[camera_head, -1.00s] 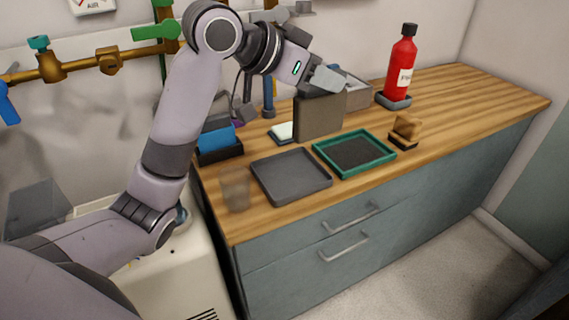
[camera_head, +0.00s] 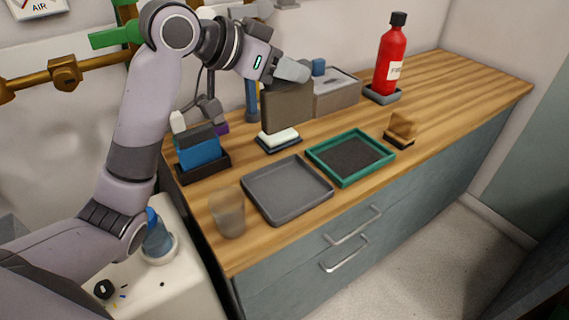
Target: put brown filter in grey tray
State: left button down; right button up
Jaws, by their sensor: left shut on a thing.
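The brown filter (camera_head: 287,108) is a flat grey-brown panel, held upright above the back of the worktop, behind the soap dish. My left gripper (camera_head: 292,72) is shut on its top edge. The fingers partly hide that edge. The grey tray (camera_head: 258,207) lies flat and empty on the worktop, nearer the front edge and below the filter in the picture. The filter is apart from the tray. My right gripper is not in view.
A green-rimmed tray (camera_head: 316,158) lies right of the grey tray. A cloudy cup (camera_head: 228,216) stands at its left. A soap dish (camera_head: 280,140), a blue sponge holder (camera_head: 200,158), a grey box (camera_head: 338,97), a brown sponge (camera_head: 402,126) and a red bottle (camera_head: 392,62) stand around. The right worktop is clear.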

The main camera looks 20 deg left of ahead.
pick_arm(q)
notch_tip(320, 180, down, 12)
jog(key=shift+f+b, duration=0.1)
jog(key=shift+b, duration=0.75)
notch_tip(320, 180, down, 5)
jog(key=shift+r+b, duration=0.1)
jog(key=shift+b, duration=0.3)
jog(key=c, duration=0.9)
grip_release()
jog(key=shift+o, duration=0.2)
